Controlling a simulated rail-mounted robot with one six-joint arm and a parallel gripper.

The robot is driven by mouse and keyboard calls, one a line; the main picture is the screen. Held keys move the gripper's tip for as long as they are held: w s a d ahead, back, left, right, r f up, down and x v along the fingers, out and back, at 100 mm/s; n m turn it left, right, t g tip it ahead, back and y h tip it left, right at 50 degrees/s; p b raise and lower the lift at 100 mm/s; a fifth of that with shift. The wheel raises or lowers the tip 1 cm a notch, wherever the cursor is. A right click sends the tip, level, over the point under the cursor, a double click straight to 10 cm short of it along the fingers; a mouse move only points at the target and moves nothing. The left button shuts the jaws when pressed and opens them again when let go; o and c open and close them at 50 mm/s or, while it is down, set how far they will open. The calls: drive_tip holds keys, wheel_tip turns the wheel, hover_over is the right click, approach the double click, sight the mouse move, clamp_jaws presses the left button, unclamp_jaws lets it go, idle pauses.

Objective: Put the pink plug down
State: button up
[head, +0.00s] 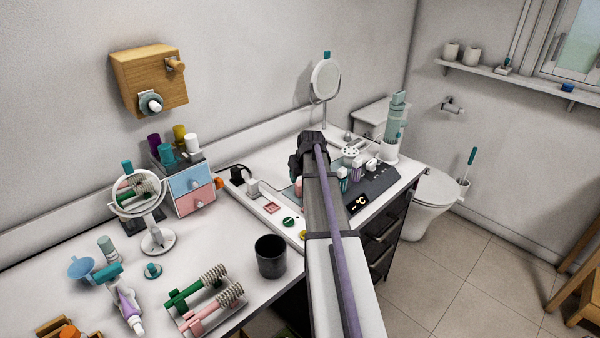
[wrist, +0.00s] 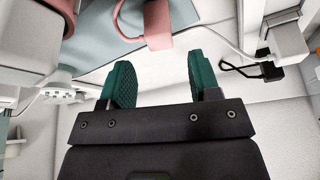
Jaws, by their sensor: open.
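In the wrist view, my gripper (wrist: 155,84) is open, with its two green fingertips spread and nothing between them. A pink piece that looks like the pink plug (wrist: 157,24) lies just beyond the fingertips, apart from them, over a grey-blue surface. In the head view, a small pink piece (head: 298,186) shows beside my arm at the left edge of the dark grey mat (head: 373,187). It may be the same plug. My arm hides part of the mat, and my fingertips cannot be made out in the head view.
A white power strip (head: 268,209) runs left of the mat, with a black plug (head: 238,175) near its far end. Striped and white pieces stand on the mat right of my arm. A round mirror (head: 325,79) stands behind. A dark cup (head: 270,256) stands nearer.

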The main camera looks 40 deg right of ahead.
drive_tip(key=p+v, duration=0.3)
drive_tip(key=v, duration=0.2)
drive_tip(key=shift+s+r, duration=0.1)
drive_tip(key=shift+r, duration=0.25)
drive_tip(key=s+a+n+g+y, duration=0.1)
drive_tip(key=s+a+n+g, duration=0.15)
drive_tip(key=a, duration=1.65)
drive_tip(key=s+a+g, duration=0.1)
drive_tip(key=s+a, duration=0.5)
drive_tip(key=a, duration=0.4)
drive_tip(key=s+a+f+n+g, duration=0.1)
drive_tip(key=s+a, duration=0.6)
drive_tip(key=a, duration=0.2)
drive_tip(key=shift+a, duration=0.35)
drive_tip(key=shift+f, duration=0.15)
